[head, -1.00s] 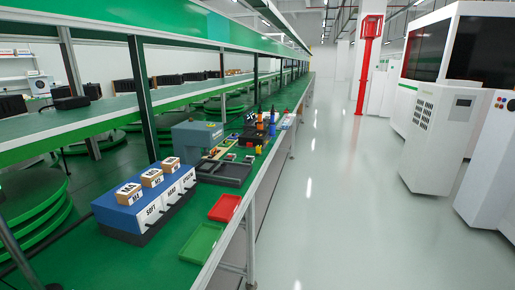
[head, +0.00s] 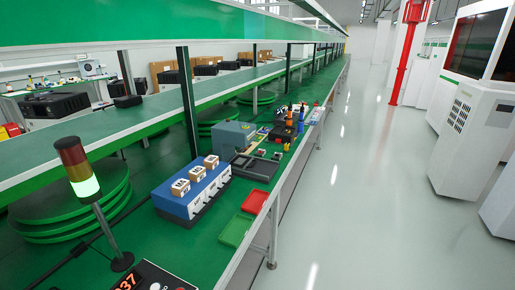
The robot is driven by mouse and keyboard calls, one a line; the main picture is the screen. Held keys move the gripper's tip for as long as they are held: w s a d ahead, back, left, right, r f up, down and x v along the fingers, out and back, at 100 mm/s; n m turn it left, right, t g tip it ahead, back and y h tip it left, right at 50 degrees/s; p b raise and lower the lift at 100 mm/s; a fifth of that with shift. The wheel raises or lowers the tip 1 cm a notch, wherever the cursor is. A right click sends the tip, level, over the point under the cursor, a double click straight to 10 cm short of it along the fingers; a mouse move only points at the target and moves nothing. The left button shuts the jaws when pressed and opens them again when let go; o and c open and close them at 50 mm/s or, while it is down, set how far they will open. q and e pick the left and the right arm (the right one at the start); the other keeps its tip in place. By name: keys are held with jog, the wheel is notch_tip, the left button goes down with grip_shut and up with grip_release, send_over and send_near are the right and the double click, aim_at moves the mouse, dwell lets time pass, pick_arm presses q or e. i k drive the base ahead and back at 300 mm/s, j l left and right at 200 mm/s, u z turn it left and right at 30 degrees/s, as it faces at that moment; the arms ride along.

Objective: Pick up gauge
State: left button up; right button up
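I cannot make out a gauge for certain. Several small tools and parts lie on the green bench (head: 185,255) around a blue-grey machine (head: 233,136), too small to tell apart. A dark tray (head: 255,168) sits in front of that machine. Neither of my grippers is in view.
A blue box (head: 178,205) carries small labelled cartons (head: 196,173). A green tray (head: 236,231) and a red tray (head: 255,202) lie by the bench edge. A signal lamp (head: 77,169) and a red-digit display (head: 140,277) stand at the lower left. The aisle (head: 370,220) is clear.

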aim_at(286, 150)
jog(key=i+l+u, duration=0.55)
jog(key=u, duration=0.2)
jog(key=i+l+u, duration=0.2)
jog(key=l+u, duration=0.2)
jog(key=l, duration=0.15)
jog(key=i+l, duration=0.15)
jog(key=l, duration=0.35)
jog(key=i+l+u, duration=0.1)
jog(key=l, duration=0.35)
jog(key=i+l, duration=0.2)
jog(key=l, duration=0.3)
jog(key=i+l, duration=0.15)
jog(key=l, duration=0.35)
jog(key=i+l+u, duration=0.1)
jog(key=l, duration=0.4)
jog(key=i+l, duration=0.15)
jog(key=l, duration=0.35)
jog(key=i+l+u, duration=0.1)
jog(key=l, duration=0.4)
